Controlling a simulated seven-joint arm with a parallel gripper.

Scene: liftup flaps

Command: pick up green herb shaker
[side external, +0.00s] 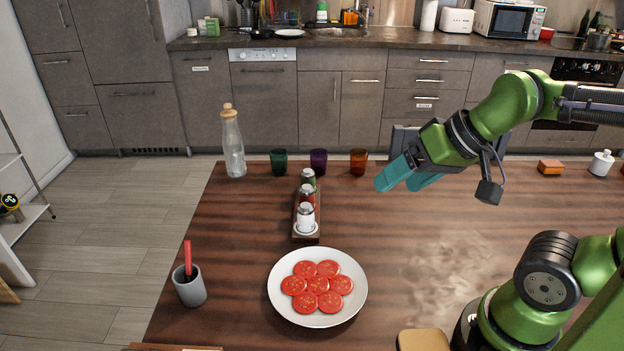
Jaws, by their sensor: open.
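The green herb shaker (308,179) stands upright at the far end of a narrow wooden rack (306,238), with a silver cap. A red shaker (306,198) stands in the middle of the rack, and a white shaker (306,218) stands at the near end. The red shaker hides the lower part of the green one. My gripper (400,184), with teal fingers, is open and empty. It hangs above the table to the right of the rack, apart from the shakers.
A white plate (318,318) of tomato slices lies in front of the rack. Green (279,162), purple (318,161) and orange (358,161) glasses stand behind it. A glass bottle (232,145) is at the back left, a grey cup (190,288) at the left. The table's right middle is clear.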

